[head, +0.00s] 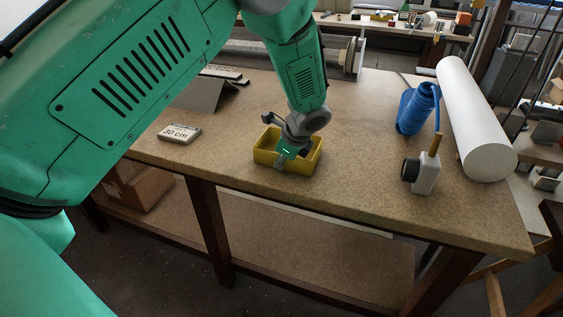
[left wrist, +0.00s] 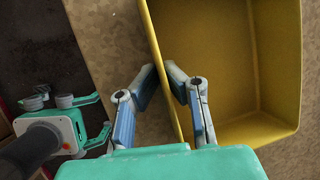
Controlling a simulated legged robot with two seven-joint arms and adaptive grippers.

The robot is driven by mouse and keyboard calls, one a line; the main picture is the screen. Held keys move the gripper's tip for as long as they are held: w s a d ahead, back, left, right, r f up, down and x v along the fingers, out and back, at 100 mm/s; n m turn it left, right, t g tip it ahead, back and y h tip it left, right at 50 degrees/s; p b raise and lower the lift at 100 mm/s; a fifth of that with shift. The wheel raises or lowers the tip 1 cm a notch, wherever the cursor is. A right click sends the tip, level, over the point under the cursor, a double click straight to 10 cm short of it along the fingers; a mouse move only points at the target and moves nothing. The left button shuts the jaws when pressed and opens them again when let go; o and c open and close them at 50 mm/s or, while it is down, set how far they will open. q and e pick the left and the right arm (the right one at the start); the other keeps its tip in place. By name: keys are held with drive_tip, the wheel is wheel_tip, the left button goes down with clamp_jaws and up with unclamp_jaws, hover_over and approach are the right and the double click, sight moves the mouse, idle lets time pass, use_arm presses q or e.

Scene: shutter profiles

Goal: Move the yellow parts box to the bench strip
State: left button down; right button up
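The yellow parts box (head: 263,158) is an open, empty-looking tray on the bench, near its front edge. My left gripper (head: 284,155) reaches down onto it from above. In the left wrist view the box (left wrist: 235,60) fills the right side. One finger is outside its wall and the other inside, with the wall between the fingertips (left wrist: 163,72). The pads look pressed on the wall. The bench strip is not marked clearly enough to pick out on the bench top (head: 345,195).
A "30 cm" block (head: 179,133) lies left of the box. The bench between box and device is clear. A cardboard box (head: 138,187) sits on the lower shelf.

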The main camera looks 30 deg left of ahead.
use_arm(q)
drive_tip(key=shift+a, duration=0.1)
drive_tip(key=c, duration=1.7)
unclamp_jaws()
drive_tip(key=shift+d, duration=0.2)
drive_tip(key=shift+d+r, duration=0.15)
drive_tip(key=shift+r, duration=0.05)
drive_tip(key=v, duration=1.1)
drive_tip(key=shift+s+d+r+p, duration=0.1)
drive_tip(key=shift+d+r+p, duration=0.05)
drive_tip(key=shift+r+p, duration=0.25)
drive_tip(key=shift+f, duration=0.1)
drive_tip(key=shift+f, duration=0.1)
